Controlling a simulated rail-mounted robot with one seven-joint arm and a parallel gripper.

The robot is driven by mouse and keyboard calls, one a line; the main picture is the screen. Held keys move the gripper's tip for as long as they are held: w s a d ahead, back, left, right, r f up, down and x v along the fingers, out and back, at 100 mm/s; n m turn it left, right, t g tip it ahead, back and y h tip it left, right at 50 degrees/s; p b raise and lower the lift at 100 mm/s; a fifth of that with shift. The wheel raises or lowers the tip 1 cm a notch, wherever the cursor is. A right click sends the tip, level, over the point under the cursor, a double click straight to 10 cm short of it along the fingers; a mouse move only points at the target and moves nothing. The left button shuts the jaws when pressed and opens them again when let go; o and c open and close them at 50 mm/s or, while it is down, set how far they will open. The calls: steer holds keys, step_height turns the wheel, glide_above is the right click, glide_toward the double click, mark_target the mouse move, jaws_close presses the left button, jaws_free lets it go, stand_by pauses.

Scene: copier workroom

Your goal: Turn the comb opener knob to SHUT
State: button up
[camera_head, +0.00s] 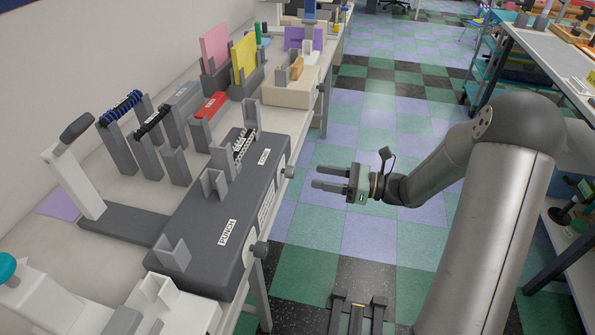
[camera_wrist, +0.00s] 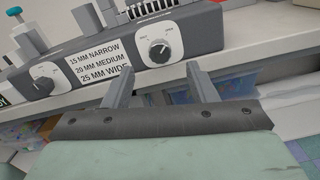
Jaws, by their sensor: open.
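The grey binding machine (camera_head: 205,240) stands on the bench at left, with a PUNCH label on top. In the wrist view this knob (camera_wrist: 159,50) has a white dial with small lettering at upper left and upper right, too small to read surely. Its pointer setting is unclear. My gripper (camera_head: 317,176) is open and empty, off the front of the machine, facing the knob. In the wrist view its fingers (camera_wrist: 155,76) straddle below the knob, apart from it.
A second knob (camera_head: 260,249) is on the near end of the front face. A size label (camera_wrist: 98,61) lies between the knobs. A comb (camera_head: 243,144) stands on the machine top. The lever handle (camera_head: 77,127) rises behind. The aisle floor (camera_head: 370,230) is clear.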

mark_target(295, 172)
steer(key=x, duration=0.7)
steer(key=shift+a, duration=0.15)
steer(key=c, duration=1)
